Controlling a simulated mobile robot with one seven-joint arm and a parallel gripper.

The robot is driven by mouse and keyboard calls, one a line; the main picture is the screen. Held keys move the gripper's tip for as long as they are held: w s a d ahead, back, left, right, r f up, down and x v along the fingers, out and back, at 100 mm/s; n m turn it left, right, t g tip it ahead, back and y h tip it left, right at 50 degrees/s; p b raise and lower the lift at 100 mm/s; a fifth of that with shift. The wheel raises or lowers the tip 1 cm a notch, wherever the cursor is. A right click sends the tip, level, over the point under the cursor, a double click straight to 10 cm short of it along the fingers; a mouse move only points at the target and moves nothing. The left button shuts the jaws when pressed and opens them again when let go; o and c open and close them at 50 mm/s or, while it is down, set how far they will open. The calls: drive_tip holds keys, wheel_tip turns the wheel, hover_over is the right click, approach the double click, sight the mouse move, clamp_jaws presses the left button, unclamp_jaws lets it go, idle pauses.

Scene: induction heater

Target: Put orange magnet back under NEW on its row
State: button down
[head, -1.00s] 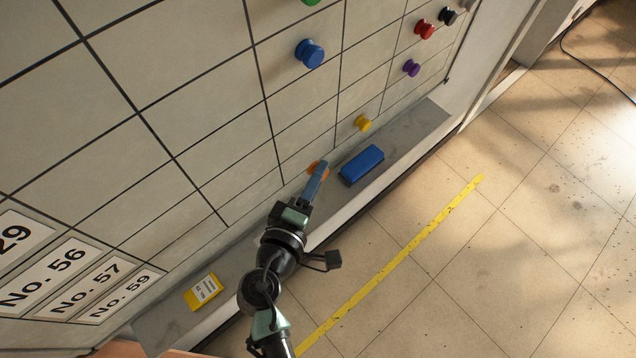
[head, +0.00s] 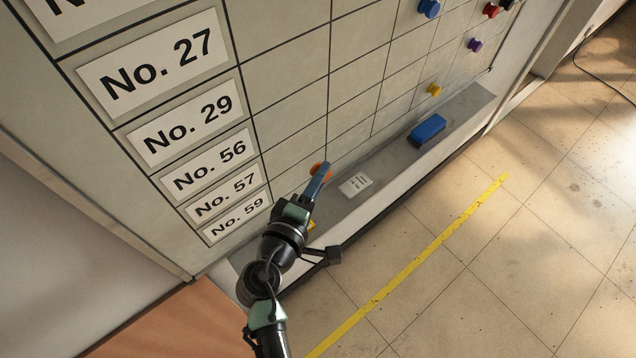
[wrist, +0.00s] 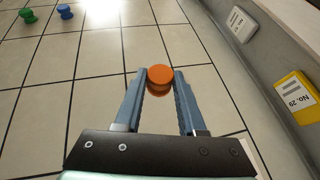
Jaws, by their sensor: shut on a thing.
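The orange magnet (wrist: 160,75) is round and sits between my gripper's two blue-grey fingertips (wrist: 159,80) in the wrist view. In the head view my gripper (head: 318,178) is shut on the orange magnet (head: 321,168), close to the lower part of the gridded whiteboard (head: 285,85). I cannot tell whether the magnet touches the board. The row label No. 59 (head: 237,218) is left of my gripper, with No. 57 (head: 226,197) and No. 56 (head: 211,174) above it. The NEW heading is not in view.
A ledge (head: 395,160) runs below the board. It holds a blue eraser (head: 428,130), a white card (head: 355,185) and a yellow No. 29 card (wrist: 295,94). Yellow (head: 434,90), purple (head: 475,45), blue (head: 429,8) and red (head: 491,10) magnets are on the board.

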drive_tip(key=shift+w+a+b, duration=0.35)
drive_tip(key=shift+w+a, duration=0.5)
drive_tip(key=shift+w, duration=0.3)
drive_tip(key=shift+w+a+b, duration=0.35)
drive_tip(key=shift+w+a, duration=0.45)
drive_tip(key=shift+w, duration=0.3)
drive_tip(key=shift+w+a+f, duration=0.1)
drive_tip(key=shift+c, duration=2.1)
unclamp_jaws()
drive_tip(key=b+v, duration=0.4)
drive_tip(key=v, duration=0.9)
